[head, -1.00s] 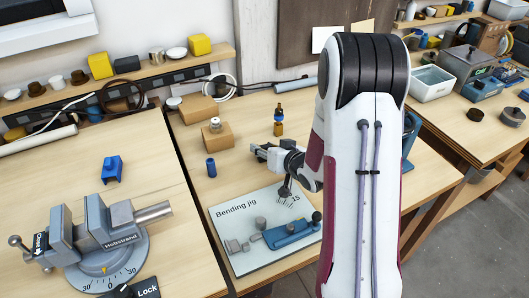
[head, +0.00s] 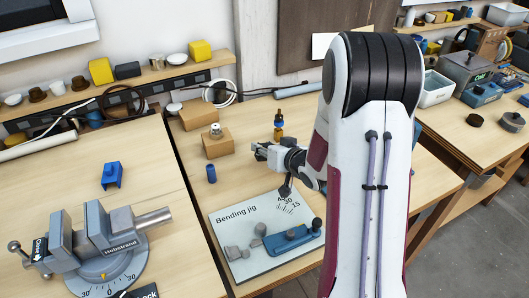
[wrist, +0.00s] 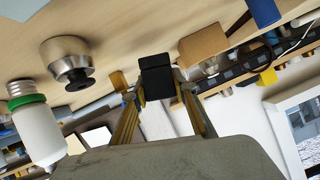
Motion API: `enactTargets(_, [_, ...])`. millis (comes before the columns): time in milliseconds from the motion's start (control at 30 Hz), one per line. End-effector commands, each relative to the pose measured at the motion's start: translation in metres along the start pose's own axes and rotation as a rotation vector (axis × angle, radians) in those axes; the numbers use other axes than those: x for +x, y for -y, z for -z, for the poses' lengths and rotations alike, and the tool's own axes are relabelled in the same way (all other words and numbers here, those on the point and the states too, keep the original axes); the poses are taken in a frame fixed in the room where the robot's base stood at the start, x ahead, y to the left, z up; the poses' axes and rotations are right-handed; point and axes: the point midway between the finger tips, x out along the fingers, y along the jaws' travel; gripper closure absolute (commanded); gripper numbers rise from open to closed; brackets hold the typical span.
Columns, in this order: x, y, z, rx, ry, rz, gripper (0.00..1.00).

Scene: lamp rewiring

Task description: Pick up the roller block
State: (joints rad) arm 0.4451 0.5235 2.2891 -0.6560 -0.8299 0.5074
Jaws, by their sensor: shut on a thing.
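My gripper (wrist: 156,90) shows in the wrist view with its two yellow-and-black fingers closed on a dark block (wrist: 155,76). I take this block to be the roller block; its far side is hidden. In the head view my gripper (head: 264,152) is above the table behind the bending jig, pointing away to the left. The held block is too small to make out there. The bending jig (head: 232,219) is a pale plate with grey pieces and a blue part (head: 292,239) on it.
A wooden block (head: 217,146) with a small bulb-like piece, a blue cylinder (head: 211,174) and an amber bottle (head: 278,128) stand near my gripper. A vise (head: 115,235) is at the left. In the wrist view a metal cup-like part (wrist: 68,58) and a white bottle (wrist: 38,132) are close.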

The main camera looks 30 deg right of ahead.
Motion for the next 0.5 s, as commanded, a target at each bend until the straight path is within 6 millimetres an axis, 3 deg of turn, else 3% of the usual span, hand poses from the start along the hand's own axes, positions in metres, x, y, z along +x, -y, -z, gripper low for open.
enactTargets(500, [-0.026, 0.015, 0.052, -0.002, -0.006, 0.001, 1.00])
